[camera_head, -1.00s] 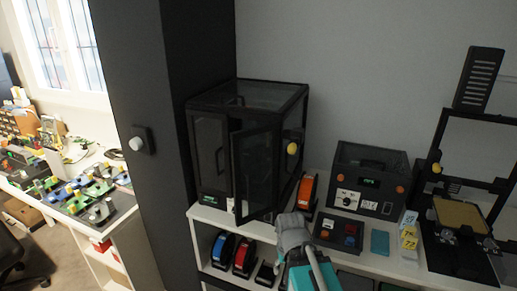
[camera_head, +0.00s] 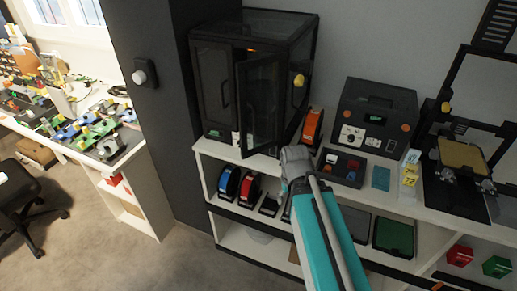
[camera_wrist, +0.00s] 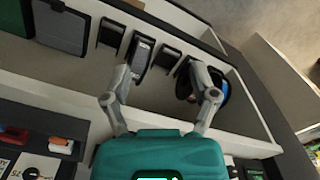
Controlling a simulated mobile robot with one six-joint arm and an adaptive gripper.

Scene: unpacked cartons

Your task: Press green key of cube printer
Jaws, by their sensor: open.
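The cube printer, a black box-shaped enclosure (camera_head: 212,80), stands at the left end of the white shelf top in the head view. Its glazed front door (camera_head: 258,103) is swung partly open. A small green spot (camera_head: 214,133) shows low on its front left; I cannot tell if it is a key. My gripper shows in the wrist view (camera_wrist: 160,98) with its two grey fingers wide apart and nothing between them. In the head view, my teal arm reaches up to the shelf's front edge, just right of the open door, and hides the fingertips.
A yellow knob (camera_head: 299,81) sits on the enclosure's right side. A black control box (camera_head: 375,108), an orange spool (camera_head: 312,127) and an open-frame printer (camera_head: 488,175) stand to the right.

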